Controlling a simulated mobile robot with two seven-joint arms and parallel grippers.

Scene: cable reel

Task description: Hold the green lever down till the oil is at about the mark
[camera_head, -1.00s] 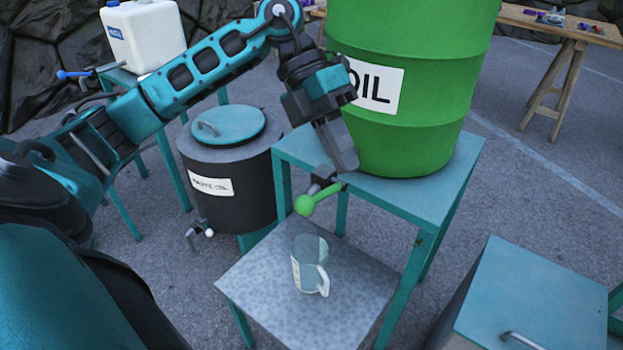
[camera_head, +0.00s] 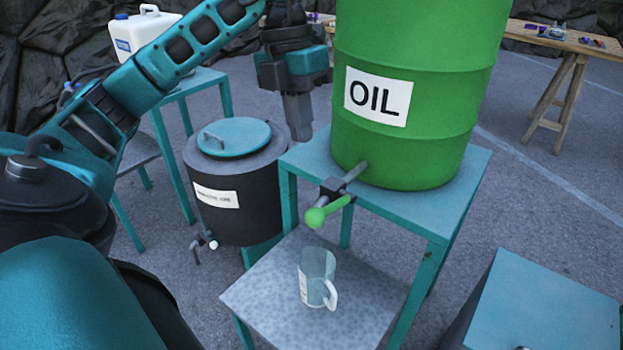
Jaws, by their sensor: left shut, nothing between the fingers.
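The green oil drum (camera_head: 415,90) with an OIL label stands on a teal stand. Its tap carries the green lever (camera_head: 330,210), whose round knob points toward the lower left. A clear jug (camera_head: 318,272) with a pale handle stands upright on the low grey table below the tap. I cannot make out oil or a mark in the jug. My left gripper (camera_head: 300,132) is shut and empty, pointing down to the upper left of the lever and apart from it. My right gripper is not in view.
A dark drum (camera_head: 235,185) with a teal lid and its own tap stands left of the oil stand (camera_head: 400,215). The low table (camera_head: 260,300) is otherwise bare. A teal box (camera_head: 545,310) is at the lower right. A white canister (camera_head: 145,35) stands behind my arm.

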